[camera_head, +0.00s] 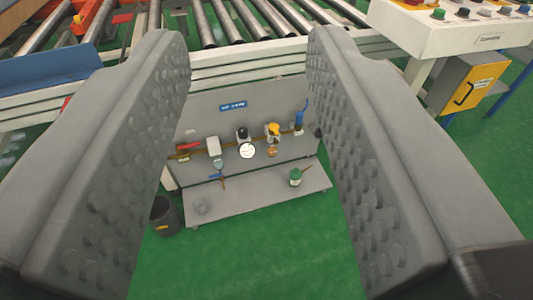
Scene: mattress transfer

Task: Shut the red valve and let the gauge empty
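My gripper (250,140) is open and empty, its two grey studded fingers wide apart on either side of the view. Between and beyond them stands a grey panel (211,107) with a pipe run across it. The red valve (187,147) shows as a red handle at the left end of the pipe, close beside the left finger in the picture. The round white gauge (247,151) sits near the middle of the pipe; its needle is too small to read. The gripper touches none of these.
A yellow-topped part (273,130) and a blue part (299,119) sit right of the gauge. A green item (295,177) stands on the shelf (255,196) below. A dark bin (163,216) stands at lower left. A roller conveyor (240,25) and control desk (455,28) lie behind. Green floor in front is clear.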

